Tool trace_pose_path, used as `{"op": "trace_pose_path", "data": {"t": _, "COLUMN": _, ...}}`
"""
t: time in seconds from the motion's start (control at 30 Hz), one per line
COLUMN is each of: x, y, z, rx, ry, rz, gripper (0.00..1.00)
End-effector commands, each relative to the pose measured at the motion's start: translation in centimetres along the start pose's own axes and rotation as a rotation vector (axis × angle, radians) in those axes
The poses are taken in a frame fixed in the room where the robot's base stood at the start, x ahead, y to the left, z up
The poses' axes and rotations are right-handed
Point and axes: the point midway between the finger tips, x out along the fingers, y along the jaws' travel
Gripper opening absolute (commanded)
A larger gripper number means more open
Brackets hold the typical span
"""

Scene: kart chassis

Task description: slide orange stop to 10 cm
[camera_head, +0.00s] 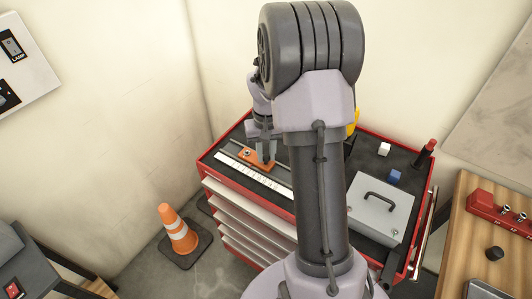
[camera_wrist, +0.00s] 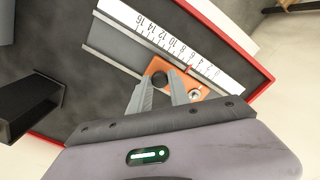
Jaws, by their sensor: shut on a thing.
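The orange stop (camera_head: 250,157) sits on a grey rail beside a white ruler (camera_head: 270,184) on top of the red tool cabinet. In the wrist view the stop (camera_wrist: 204,84) has a dark round knob (camera_wrist: 160,80) and a silver screw. The 10 mark lies farther up and left along the ruler there. My gripper (camera_head: 266,160) reaches down to the stop. Its fingers (camera_wrist: 160,92) are shut on the stop at the knob, which they partly hide.
A grey box (camera_head: 380,207) with a black handle, a blue block (camera_head: 394,176) and a white block (camera_head: 384,149) are on the cabinet's right side. An orange cone (camera_head: 178,230) stands on the floor. A wooden bench (camera_head: 455,240) is at the right.

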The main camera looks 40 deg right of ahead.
Motion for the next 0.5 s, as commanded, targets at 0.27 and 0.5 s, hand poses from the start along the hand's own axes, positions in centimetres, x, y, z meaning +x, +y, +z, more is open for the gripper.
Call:
{"op": "trace_pose_path", "data": {"t": 0.27, "x": 0.0, "y": 0.0, "z": 0.0, "rx": 0.000, "ry": 0.001, "rz": 0.000, "gripper": 0.00}}
{"op": "trace_pose_path", "data": {"t": 0.5, "x": -0.1, "y": 2.4, "z": 2.2, "rx": 0.002, "ry": 0.001, "rz": 0.001, "gripper": 0.00}}
